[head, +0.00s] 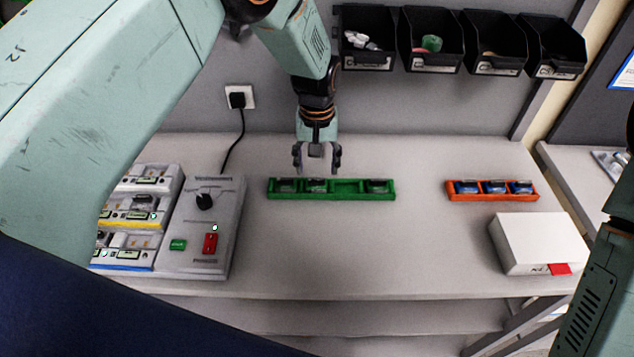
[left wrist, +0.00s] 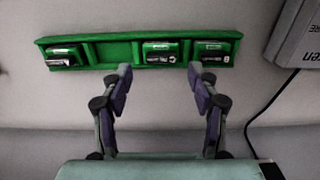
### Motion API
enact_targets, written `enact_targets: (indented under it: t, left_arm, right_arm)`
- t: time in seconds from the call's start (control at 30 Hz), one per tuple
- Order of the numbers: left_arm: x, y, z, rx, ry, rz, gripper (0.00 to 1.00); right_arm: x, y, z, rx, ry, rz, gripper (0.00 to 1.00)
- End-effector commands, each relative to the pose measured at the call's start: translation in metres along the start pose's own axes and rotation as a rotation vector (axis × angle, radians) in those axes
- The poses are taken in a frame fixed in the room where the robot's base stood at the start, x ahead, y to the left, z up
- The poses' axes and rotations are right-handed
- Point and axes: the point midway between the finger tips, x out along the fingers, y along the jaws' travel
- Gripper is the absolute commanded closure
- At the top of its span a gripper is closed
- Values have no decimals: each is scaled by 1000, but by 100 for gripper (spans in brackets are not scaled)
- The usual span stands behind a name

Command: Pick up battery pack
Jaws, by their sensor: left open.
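A long green tray (head: 346,195) lies on the table, and it also shows in the left wrist view (left wrist: 108,52). It holds three dark-and-green battery packs: two at its left end in the head view (head: 287,186) (head: 316,186) and one at its right end (head: 378,187). The compartment between is empty. My left gripper (head: 317,168) is open and empty, pointing down over the tray's back edge. In the left wrist view its fingertips (left wrist: 160,78) are spread on either side of the middle pack (left wrist: 160,52), apart from it. My right gripper is out of view.
An orange tray (head: 494,198) with blue packs lies to the right, behind a white box (head: 541,244). A grey tester (head: 203,230) with a knob and white pump units (head: 128,240) stand left. Black bins (head: 432,45) hang on the wall.

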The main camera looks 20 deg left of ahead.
Motion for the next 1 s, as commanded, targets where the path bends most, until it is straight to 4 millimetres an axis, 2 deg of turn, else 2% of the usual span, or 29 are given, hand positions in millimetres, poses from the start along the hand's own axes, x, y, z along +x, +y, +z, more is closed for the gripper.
enact_targets:
  t: [0.13, 0.3, 0.6, 1.0]
  left_arm:
    - [22, -2, 6, 0, -4, -1, 40]
    - [40, -1, 4, -1, -2, -1, 40]
    - [43, 0, 1, 0, 0, 0, 40]
    - [44, -1, 1, 0, 0, 0, 74]
  right_arm:
    - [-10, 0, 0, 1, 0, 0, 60]
    - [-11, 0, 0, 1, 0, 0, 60]
    - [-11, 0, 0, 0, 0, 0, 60]
    - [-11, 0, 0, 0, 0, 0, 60]
